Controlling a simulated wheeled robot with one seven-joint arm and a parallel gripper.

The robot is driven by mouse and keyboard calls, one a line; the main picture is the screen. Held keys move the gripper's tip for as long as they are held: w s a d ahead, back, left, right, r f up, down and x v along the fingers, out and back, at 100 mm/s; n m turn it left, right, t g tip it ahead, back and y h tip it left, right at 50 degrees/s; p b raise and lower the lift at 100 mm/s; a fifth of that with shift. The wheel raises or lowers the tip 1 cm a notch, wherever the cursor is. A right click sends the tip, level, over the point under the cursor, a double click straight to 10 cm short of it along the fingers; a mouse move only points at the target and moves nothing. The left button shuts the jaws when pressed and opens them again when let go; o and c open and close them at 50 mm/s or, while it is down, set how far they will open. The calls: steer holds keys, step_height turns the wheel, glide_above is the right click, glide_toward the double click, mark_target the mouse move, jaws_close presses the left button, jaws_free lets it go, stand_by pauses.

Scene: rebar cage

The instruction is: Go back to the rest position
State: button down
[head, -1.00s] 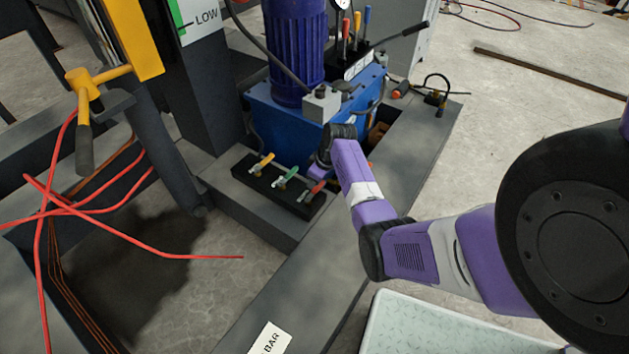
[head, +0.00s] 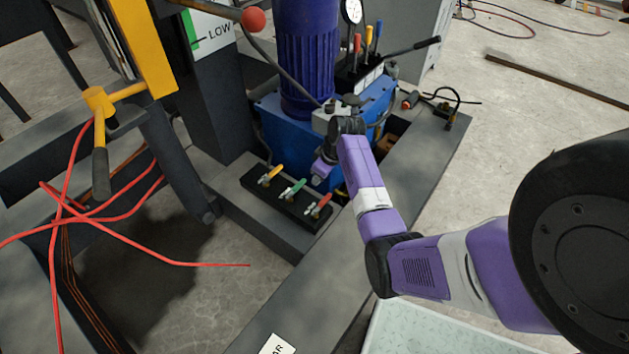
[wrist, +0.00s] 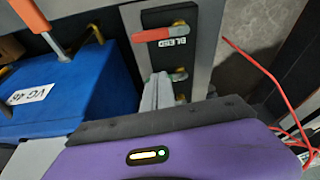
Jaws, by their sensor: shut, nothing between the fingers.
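My gripper (head: 318,178) is at the end of my purple arm, above and behind the valve block (head: 290,208), in front of the blue hydraulic unit (head: 268,112). In the wrist view my gripper's grey fingers (wrist: 160,90) are together and empty. The red valve handle (head: 322,202), labelled BLEED, also shows in the wrist view (wrist: 165,34), apart from the fingers. The green handle (head: 297,187) and yellow handle (head: 272,173) sit beside it; the fingers partly cover the valves lower in the wrist view.
A yellow lever handle (head: 100,130) and loose red cables (head: 120,218) are at the left. A blue motor (head: 308,65) and upright coloured levers (head: 367,40) rise behind my arm. A pale patterned plate (head: 420,332) lies at the bottom. Concrete floor is open at the right.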

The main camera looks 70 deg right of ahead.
steer(key=shift+s+r, duration=0.2)
steer(key=shift+r, duration=0.35)
